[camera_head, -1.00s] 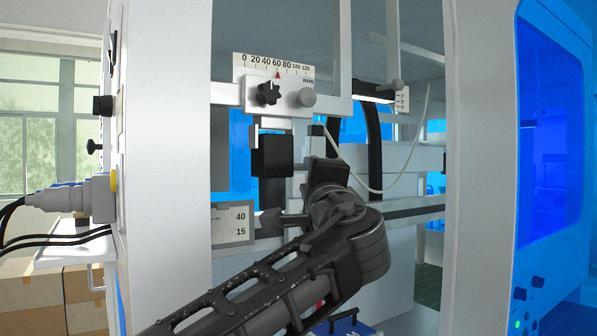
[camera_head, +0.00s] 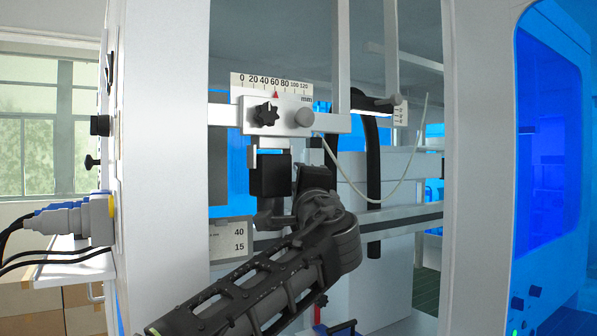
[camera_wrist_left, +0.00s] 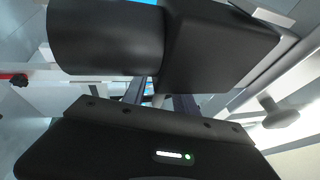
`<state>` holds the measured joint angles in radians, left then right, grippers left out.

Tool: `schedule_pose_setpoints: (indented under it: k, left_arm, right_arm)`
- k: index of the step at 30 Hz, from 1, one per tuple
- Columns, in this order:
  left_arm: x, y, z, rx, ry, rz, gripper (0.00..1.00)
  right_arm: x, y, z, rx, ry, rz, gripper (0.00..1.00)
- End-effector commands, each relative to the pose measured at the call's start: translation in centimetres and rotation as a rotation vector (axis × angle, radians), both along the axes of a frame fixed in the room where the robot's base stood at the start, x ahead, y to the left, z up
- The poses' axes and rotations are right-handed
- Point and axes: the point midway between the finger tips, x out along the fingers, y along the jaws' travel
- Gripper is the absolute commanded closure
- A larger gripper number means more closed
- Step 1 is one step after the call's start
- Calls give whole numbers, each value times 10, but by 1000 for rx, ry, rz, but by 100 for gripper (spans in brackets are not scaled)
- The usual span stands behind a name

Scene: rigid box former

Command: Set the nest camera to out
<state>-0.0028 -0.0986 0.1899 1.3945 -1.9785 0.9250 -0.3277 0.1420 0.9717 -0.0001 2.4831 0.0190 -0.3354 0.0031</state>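A black box-shaped unit, which looks like the nest camera (camera_head: 269,174), hangs below a pale carriage (camera_head: 271,115) on a rail. The carriage has a black star knob (camera_head: 266,113), a round grey knob (camera_head: 303,117) and a millimetre scale with a red pointer near 60. My left gripper (camera_wrist_left: 160,100) is close beside and below the black unit. In the left wrist view the unit's black block (camera_wrist_left: 220,45) and cylinder (camera_wrist_left: 105,38) cover most of the fingers. A pale piece shows between the fingers; I cannot tell whether they touch it. My right gripper is out of view.
A white upright (camera_head: 165,160) stands left and another (camera_head: 477,170) right of the opening. A black hose (camera_head: 373,190) and a thin pale tube hang right of the carriage. A plate marked 40 and 15 (camera_head: 231,240) sits low left.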

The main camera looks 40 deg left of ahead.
Motion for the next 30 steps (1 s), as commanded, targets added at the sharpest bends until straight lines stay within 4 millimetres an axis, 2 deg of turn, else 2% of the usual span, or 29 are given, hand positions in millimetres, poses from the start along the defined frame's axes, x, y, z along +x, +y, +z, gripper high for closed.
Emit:
schedule_pose_setpoints:
  k: [11,23,30]
  left_arm:
    - [5,6,1,0,0,-1,66]
    - [5,6,1,0,0,-1,99]
    - [5,6,1,-1,1,-1,100]
  right_arm:
    - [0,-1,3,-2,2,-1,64]
    - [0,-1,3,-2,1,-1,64]
    - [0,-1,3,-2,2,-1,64]
